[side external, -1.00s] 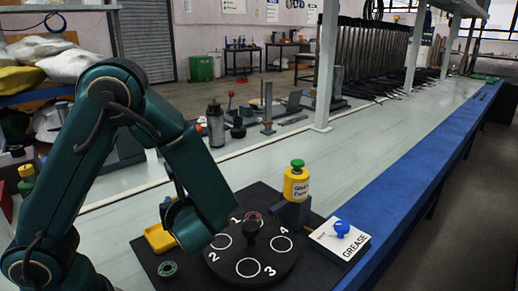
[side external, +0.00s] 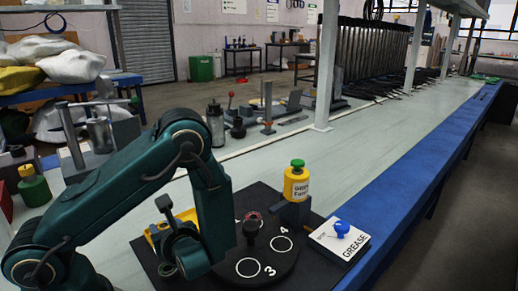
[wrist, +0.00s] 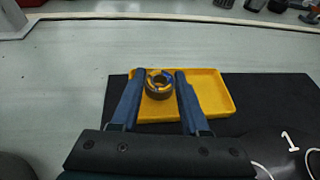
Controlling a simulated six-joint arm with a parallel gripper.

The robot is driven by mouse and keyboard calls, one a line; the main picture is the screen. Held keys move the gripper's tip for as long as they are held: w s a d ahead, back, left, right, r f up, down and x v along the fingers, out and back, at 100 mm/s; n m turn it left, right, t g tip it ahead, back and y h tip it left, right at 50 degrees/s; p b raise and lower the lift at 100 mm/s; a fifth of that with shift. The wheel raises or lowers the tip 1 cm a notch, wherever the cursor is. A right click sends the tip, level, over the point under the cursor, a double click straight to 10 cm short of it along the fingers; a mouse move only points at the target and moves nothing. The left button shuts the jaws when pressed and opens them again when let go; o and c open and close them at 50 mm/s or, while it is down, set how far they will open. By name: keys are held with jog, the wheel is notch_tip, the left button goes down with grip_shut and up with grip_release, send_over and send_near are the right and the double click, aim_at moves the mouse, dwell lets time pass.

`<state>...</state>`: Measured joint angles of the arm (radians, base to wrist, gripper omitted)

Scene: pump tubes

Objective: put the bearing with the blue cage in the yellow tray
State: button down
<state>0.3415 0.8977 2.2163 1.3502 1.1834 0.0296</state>
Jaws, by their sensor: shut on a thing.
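The bearing with the blue cage (wrist: 153,92) is between the two blue fingers of my gripper (wrist: 160,76) in the wrist view. My gripper is shut on it, and yellow shows through its gaps. The bearing is in front of the yellow tray (wrist: 215,113), toward its left part; I cannot tell whether it touches the tray floor. The tray also shows in the side view (side external: 186,215), partly covered by my arm. My fingertips and the held bearing are hidden there.
A dark turntable (side external: 268,262) with numbered circles and a central knob stands right of the tray. A red-caged bearing (side external: 254,216) is at its back. A yellow bottle (side external: 297,184) and a grease pad with a blue knob (side external: 341,238) are farther right.

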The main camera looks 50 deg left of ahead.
jog(key=shift+f, duration=0.7)
jog(key=shift+f, duration=0.15)
jog(key=c, duration=0.7)
grip_release()
